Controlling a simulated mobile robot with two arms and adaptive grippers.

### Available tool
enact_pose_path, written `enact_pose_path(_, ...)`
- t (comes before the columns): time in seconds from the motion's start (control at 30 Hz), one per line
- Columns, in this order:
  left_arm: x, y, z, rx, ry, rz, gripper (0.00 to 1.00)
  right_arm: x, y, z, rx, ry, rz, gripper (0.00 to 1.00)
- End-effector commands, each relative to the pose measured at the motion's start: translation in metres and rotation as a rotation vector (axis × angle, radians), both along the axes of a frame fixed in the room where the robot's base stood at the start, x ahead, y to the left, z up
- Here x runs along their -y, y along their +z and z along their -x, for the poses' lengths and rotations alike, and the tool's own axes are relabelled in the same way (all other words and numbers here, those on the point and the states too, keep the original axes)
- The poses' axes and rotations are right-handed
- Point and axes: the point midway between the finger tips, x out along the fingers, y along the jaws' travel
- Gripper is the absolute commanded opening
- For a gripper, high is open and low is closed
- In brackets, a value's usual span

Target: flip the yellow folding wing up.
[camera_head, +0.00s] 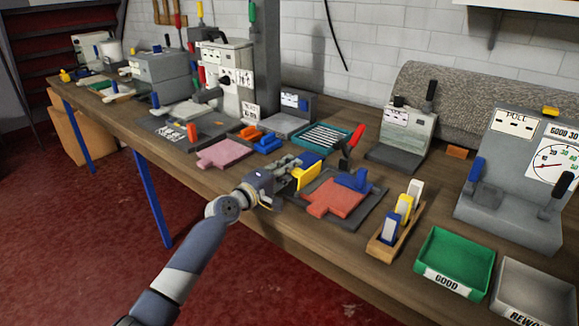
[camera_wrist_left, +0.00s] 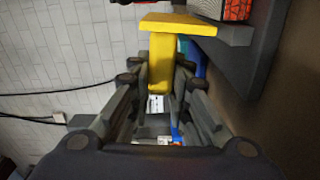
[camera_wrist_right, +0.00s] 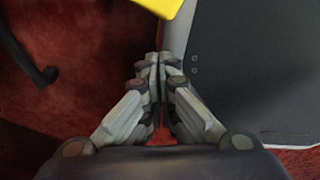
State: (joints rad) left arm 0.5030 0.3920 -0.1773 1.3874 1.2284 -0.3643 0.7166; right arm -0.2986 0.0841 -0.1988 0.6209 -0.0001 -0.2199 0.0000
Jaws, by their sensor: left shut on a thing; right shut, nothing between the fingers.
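The yellow folding wing (camera_head: 308,176) is at the left edge of a dark grey base plate (camera_head: 371,212). It looks raised and tilted, and its hinge is hidden. My left gripper (camera_head: 292,176) is shut on it from the left; the left wrist view shows the yellow wing (camera_wrist_left: 180,24) with its stem between the fingers (camera_wrist_left: 161,85). A salmon-red cross-shaped piece (camera_head: 332,199) lies flat on the base plate, with a blue wing (camera_head: 355,180) at its far side. My right gripper (camera_wrist_right: 155,75) is shut and empty in the right wrist view, outside the head view.
A red-handled lever (camera_head: 351,145) stands behind the base plate. A wooden rack (camera_head: 386,245) with upright coloured pieces is to the right, then a green GOOD tray (camera_head: 455,262) and a grey tray (camera_head: 535,290). A pink piece (camera_head: 222,153) lies to the left.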

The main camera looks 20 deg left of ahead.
Motion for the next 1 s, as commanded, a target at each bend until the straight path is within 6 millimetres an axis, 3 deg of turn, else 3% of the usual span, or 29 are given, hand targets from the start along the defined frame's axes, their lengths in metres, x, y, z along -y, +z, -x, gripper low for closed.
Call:
enact_pose_path(0.3, 0.0003, -0.0062, 0.0002, -0.037, -0.001, 0.098, 0.0, -0.006, -0.0001, 0.0017, -0.002, -0.002, -0.007, 0.0)
enact_pose_path(0.8, 0.0002, -0.0076, 0.0002, -0.044, 0.0, 0.117, 0.0, -0.0065, -0.0002, 0.0024, -0.004, -0.001, -0.008, 0.0)
enact_pose_path(0.83, 0.0001, -0.0077, 0.0003, -0.045, 0.0, 0.117, 0.22, -0.0062, -0.0002, 0.0025, -0.004, -0.001, -0.008, 0.0)
enact_pose_path(0.9, 0.0001, -0.0076, 0.0003, -0.044, 0.0, 0.115, 0.38, -0.0053, -0.0002, 0.0026, -0.003, 0.0, -0.006, 0.0)
enact_pose_path(1.0, 0.0001, -0.0074, 0.0001, -0.043, 0.0, 0.114, 0.38, -0.0035, -0.0001, 0.0025, -0.004, 0.0, -0.004, 0.0)
